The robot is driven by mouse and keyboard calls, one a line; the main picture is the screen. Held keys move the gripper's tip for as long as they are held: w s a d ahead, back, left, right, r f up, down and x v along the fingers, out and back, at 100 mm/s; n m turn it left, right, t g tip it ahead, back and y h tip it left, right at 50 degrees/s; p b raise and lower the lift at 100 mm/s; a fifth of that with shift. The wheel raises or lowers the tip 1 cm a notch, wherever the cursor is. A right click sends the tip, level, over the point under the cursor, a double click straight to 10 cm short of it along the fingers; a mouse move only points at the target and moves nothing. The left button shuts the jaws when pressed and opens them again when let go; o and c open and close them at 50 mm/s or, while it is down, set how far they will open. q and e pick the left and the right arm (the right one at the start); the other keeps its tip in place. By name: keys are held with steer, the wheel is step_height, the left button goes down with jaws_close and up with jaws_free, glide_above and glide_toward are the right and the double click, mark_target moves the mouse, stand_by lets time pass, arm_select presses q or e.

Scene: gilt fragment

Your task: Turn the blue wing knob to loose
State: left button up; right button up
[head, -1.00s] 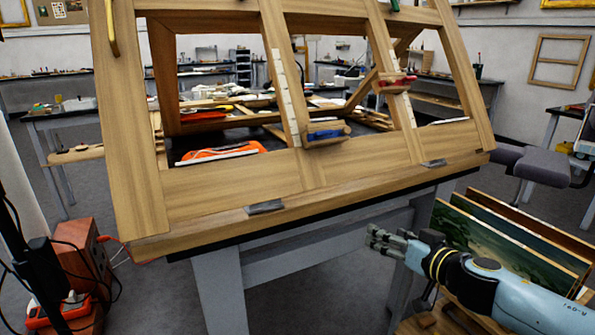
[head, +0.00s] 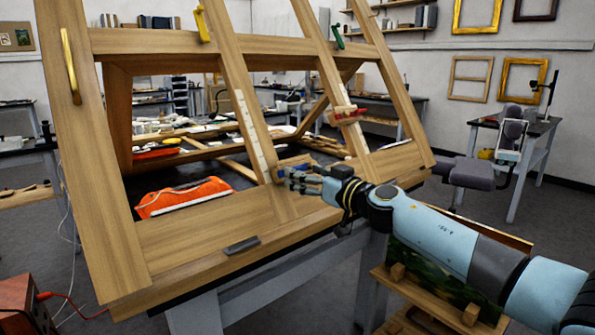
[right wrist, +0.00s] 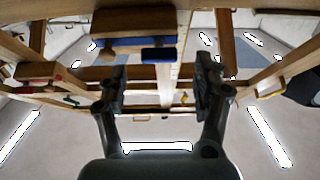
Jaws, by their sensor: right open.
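My right gripper (right wrist: 161,75) is open and empty. The knob appears beyond its fingertips, sideways between the two fingers, with no visible contact. The knob's exact angle is hard to tell. My left gripper is not in view.
A second clamp block with a red knob (head: 347,114) sits higher on the right-hand bar. Yellow (head: 202,25) and green (head: 338,37) handles are on the upper rail. An orange tool (head: 184,197) lies behind the frame. Framed panels (head: 430,278) stand low at the right.

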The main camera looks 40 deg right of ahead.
steer(key=shift+w+a+f+b, duration=0.1)
steer(key=shift+w+b, duration=0.25)
steer(key=shift+w, duration=1.3)
steer(key=shift+c, duration=0.2)
steer(key=c, duration=1.1)
steer(key=shift+c, duration=0.2)
